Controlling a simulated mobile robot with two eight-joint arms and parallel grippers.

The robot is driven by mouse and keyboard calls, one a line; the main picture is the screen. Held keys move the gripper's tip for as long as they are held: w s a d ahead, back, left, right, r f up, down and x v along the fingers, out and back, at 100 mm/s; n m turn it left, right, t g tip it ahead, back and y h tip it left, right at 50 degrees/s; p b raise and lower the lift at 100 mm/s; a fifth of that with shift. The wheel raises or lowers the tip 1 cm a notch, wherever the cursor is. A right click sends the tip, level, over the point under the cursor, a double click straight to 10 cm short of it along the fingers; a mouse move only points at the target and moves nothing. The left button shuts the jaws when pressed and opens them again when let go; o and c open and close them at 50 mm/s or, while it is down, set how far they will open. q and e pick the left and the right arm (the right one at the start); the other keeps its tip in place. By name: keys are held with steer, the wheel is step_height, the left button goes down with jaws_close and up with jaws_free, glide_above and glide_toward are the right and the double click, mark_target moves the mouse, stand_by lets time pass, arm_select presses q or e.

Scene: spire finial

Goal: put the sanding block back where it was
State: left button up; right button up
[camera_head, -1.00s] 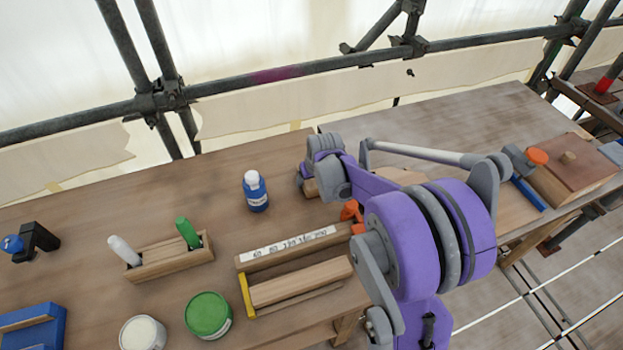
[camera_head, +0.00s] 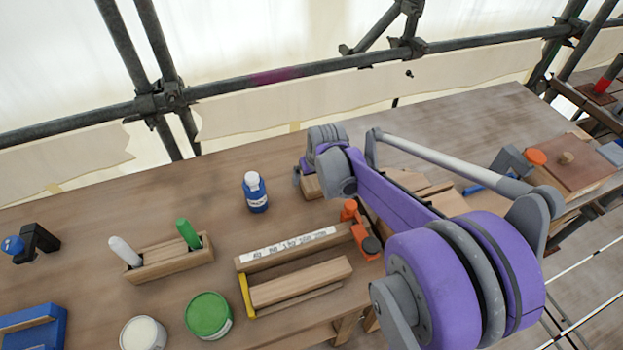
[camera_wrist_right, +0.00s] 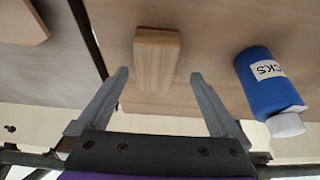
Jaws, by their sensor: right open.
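A small plain wooden block, which looks like the sanding block (camera_head: 311,188), lies on the bench right of the blue bottle. My right gripper (camera_head: 299,178) is at this block, partly hidden by its own wrist in the head view. In the right wrist view the block (camera_wrist_right: 157,52) lies ahead of and between the two spread fingers (camera_wrist_right: 158,78), with clear gaps at both sides. The right gripper is open and holds nothing. My left gripper is in neither view.
A blue bottle (camera_head: 255,193) stands close to the right gripper. A labelled wooden rack (camera_head: 287,256), an orange clamp-like tool (camera_head: 364,237), a green tin (camera_head: 208,315) and a marker tray (camera_head: 172,265) are nearer. A reddish-brown box (camera_head: 573,170) is far right. Bench behind the bottle is clear.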

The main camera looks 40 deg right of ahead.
steer(key=v, duration=0.5)
steer(key=s+a+f+n, duration=0.1)
steer(key=s+a, duration=0.4)
steer(key=a, duration=0.1)
steer(key=s+a+f+n+y, duration=0.1)
steer(key=s+a+f, duration=0.1)
steer(key=s+a, duration=0.4)
steer(key=s+a+f+n+t, duration=0.1)
steer(key=s+a, duration=0.5)
steer(key=shift+a+f+n, duration=0.1)
steer(key=shift+f+n, duration=0.05)
steer(key=shift+n, duration=0.15)
steer(key=shift+w, duration=0.1)
